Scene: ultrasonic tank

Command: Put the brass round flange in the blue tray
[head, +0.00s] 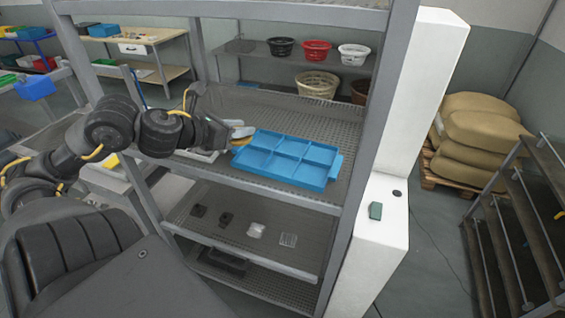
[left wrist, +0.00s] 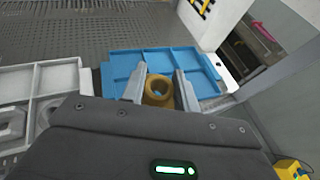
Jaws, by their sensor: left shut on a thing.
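The blue tray (head: 290,157) lies on the middle shelf and is divided into several compartments. In the left wrist view the blue tray (left wrist: 205,75) spreads out behind the fingers. My left gripper (head: 238,133) is at the tray's left end. In the left wrist view my left gripper (left wrist: 158,88) is shut on the brass round flange (left wrist: 158,97), a ring with an open centre. The flange appears in front of the tray; I cannot tell its exact height above it. In the head view the flange is mostly hidden by the fingers. My right gripper is not in view.
A light grey tray (left wrist: 45,80) with parts in it stands left of the blue tray. A shelf upright (head: 365,130) rises at the right. Baskets (head: 317,84) stand farther back. The lower shelf (head: 240,262) carries several small items. Bare mesh shelf lies behind the blue tray.

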